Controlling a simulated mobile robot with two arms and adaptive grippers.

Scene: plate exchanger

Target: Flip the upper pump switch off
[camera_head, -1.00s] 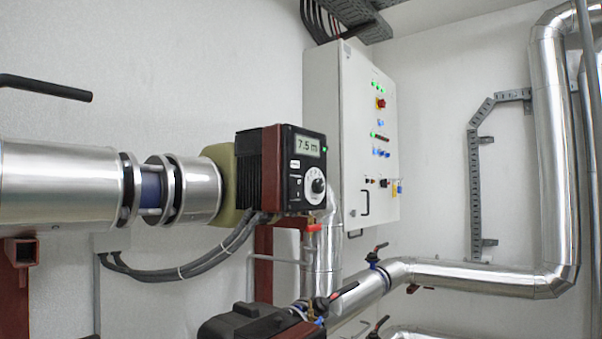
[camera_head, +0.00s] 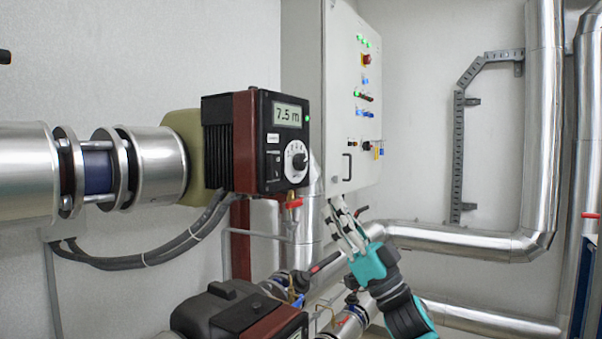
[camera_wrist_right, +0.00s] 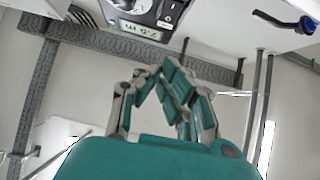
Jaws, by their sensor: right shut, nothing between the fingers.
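The upper pump (camera_head: 217,140) is a dark box with a red band and a display (camera_head: 287,115) reading 7.5 m. Its front has a round white dial (camera_head: 297,161) and a small switch (camera_head: 273,160) left of the dial; its position is too small to tell. In the right wrist view the pump's display (camera_wrist_right: 135,28) and switch (camera_wrist_right: 171,10) show upside down at the top edge. My right gripper (camera_head: 337,208) is shut and empty, below and right of the pump face, apart from it. Its fingers (camera_wrist_right: 158,72) show in the right wrist view. My left gripper is out of view.
A white control cabinet (camera_head: 340,90) stands behind and right of the pump. A red-handled valve (camera_head: 293,204) sits just under the pump. A lower pump (camera_head: 225,312) and silver pipes (camera_head: 450,240) lie below. Space before the pump face looks clear.

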